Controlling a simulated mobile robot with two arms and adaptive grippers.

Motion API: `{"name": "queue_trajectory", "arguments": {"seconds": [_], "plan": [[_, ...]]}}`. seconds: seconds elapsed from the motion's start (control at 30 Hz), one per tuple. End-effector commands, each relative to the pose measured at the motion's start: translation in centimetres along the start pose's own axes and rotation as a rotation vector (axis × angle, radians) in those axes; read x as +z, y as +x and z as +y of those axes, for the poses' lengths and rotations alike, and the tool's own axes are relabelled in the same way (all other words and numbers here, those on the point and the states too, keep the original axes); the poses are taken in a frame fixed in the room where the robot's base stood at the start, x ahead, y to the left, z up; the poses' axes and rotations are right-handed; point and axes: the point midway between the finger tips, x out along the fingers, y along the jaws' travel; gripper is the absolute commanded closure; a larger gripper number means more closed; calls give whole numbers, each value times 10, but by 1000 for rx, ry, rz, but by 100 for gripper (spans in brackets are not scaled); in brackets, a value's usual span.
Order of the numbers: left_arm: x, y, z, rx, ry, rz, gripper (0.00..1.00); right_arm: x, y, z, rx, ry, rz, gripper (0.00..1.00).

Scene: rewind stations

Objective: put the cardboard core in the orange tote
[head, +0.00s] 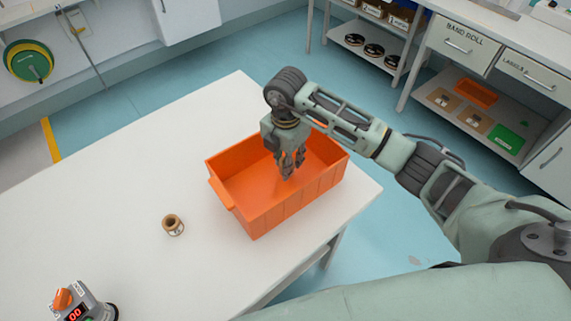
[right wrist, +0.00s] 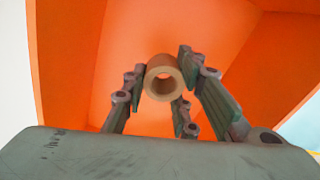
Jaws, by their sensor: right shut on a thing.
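The orange tote (head: 232,212) stands open on the white table. My right gripper (head: 288,172) points down into the tote's opening, with its fingers below rim height as far as I can tell. In the right wrist view, a tan cardboard core (right wrist: 164,62) sits between the fingers, end-on with its hole facing the camera, and the gripper is shut on it. The tote's orange inside (right wrist: 130,50) fills the background there. In the head view the core in the fingers is hidden or too small to make out. My left gripper is not in view.
A grey device with an orange knob and red display (head: 80,305) is at the near left. The table (head: 120,180) is otherwise clear. Shelves and drawers (head: 460,40) stand behind.

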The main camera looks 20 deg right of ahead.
Motion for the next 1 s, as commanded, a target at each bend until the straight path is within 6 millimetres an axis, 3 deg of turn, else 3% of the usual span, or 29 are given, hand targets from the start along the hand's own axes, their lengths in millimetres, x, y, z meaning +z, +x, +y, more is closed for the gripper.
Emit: {"name": "queue_trajectory", "arguments": {"seconds": [0.17, 0.53, 0.57, 0.73, 1.0], "plan": [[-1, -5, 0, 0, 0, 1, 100, -1, 24, -1, -3, 0, 2, 90], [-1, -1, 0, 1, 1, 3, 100, 0, 30, 0, -2, -1, 0, 90], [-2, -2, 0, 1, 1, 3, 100, 0, 28, 0, -2, -1, 0, 71], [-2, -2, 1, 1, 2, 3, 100, 0, 28, 0, -2, -1, 1, 56], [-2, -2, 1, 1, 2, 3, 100, 0, 28, 0, -2, -1, 1, 55]]}}
